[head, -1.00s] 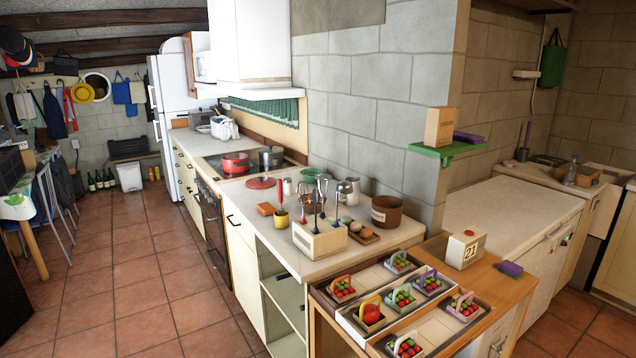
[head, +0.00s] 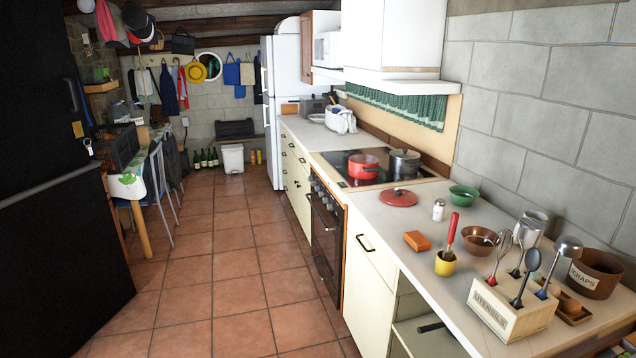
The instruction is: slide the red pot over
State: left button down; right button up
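The red pot (head: 364,166) stands without a lid on the dark cooktop (head: 340,164), left of a grey metal pot (head: 404,164). A red lid (head: 398,198) lies flat on the pale worktop, in front of the cooktop. Neither of my grippers shows in the head view.
The tiled floor (head: 235,270) along the cupboards is clear. A black door stands at left.

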aim_at(360, 166)
jog(key=i+j+u, duration=0.2)
jog(key=i, duration=0.65)
jog(key=i+j+u, duration=0.25)
jog(key=i, duration=0.6)
